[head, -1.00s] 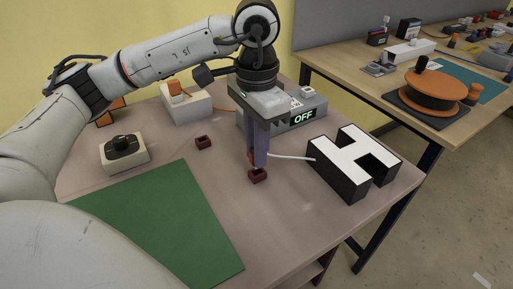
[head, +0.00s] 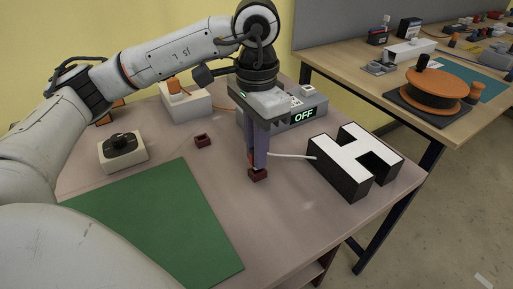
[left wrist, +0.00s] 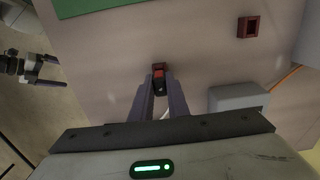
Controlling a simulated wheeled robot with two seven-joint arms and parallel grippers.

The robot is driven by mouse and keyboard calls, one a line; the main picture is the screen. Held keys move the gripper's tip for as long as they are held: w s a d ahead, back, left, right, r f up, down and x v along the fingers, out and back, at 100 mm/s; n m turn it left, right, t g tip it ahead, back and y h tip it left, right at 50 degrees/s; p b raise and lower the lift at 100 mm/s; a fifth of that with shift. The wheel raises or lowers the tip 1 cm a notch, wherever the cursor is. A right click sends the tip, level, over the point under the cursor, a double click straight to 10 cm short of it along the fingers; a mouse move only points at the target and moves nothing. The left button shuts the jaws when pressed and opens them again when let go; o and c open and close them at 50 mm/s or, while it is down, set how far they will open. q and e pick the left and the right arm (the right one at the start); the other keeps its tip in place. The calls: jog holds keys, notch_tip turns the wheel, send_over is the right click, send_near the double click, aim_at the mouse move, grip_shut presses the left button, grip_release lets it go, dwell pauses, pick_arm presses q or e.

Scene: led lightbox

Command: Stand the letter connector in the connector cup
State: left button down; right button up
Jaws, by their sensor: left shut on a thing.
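My left gripper (head: 256,166) points straight down near the table's middle, shut on the red letter connector (left wrist: 158,75). A white cable runs from the connector to the black-sided, white-faced letter H (head: 355,160) on the right. My right gripper (left wrist: 60,70) is open and empty, away from the table.
A grey box (head: 300,115) reading OFF stands behind the gripper. A white box with an orange plug (head: 186,103) and a dial box (head: 123,152) stand at the back left. A green mat (head: 155,220) covers the front left. Table in front of the gripper is clear.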

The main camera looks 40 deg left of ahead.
pick_arm(q)
jog(key=shift+f+b, duration=0.6)
jog(key=shift+f, duration=0.2)
jog(key=c, duration=1.6)
grip_release()
jog(key=shift+r, duration=0.1)
jog(key=shift+c, duration=0.2)
jog(key=shift+r+p, duration=2.65)
jog(key=shift+r, duration=1.4)
